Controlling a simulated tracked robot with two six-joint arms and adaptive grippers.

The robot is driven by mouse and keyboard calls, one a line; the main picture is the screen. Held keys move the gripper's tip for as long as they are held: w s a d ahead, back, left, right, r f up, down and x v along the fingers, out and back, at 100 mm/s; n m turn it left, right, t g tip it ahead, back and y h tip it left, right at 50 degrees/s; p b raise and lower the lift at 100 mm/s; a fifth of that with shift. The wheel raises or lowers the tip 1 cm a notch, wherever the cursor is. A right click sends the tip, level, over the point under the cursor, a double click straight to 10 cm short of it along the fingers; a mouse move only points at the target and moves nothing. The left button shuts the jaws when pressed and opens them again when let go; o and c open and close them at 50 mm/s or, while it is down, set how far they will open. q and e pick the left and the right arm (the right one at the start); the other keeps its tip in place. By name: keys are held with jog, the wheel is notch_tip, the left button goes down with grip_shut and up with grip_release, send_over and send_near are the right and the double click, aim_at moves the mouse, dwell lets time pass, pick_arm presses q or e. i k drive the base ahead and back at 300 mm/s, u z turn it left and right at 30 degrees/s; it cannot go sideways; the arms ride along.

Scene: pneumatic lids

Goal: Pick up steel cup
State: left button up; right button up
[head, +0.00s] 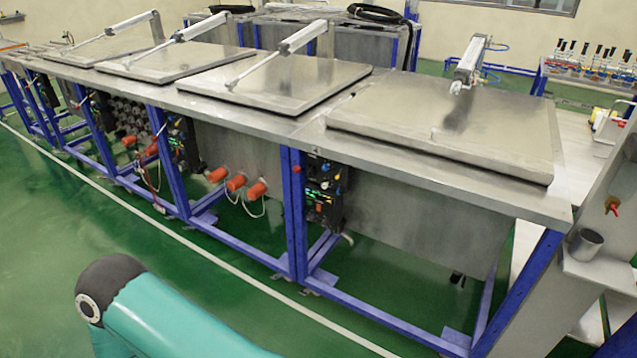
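A small grey steel cup (585,244) stands upright on a narrow metal ledge (606,272) at the right of the head view, by the near right corner of the long bench. Its open top faces up and nothing covers it. A teal and black link of one of my arms shows at the bottom left, well away from the cup. Neither of my grippers is in the picture.
A long steel bench (285,128) on blue legs fills the middle, with flat lids (450,125) and pneumatic cylinders (468,60) on top. A metal panel with a red valve (612,205) rises beside the cup. Green floor (60,260) lies open in front.

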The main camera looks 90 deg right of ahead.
aim_at(587, 242)
jog(key=u, duration=0.35)
jog(key=i, duration=0.2)
jog(key=z, duration=2.65)
jog(key=i, duration=0.2)
jog(key=z, duration=1.3)
jog(key=k, duration=0.35)
jog(key=z, duration=0.55)
jog(key=i, duration=1.4)
jog(key=u, duration=0.5)
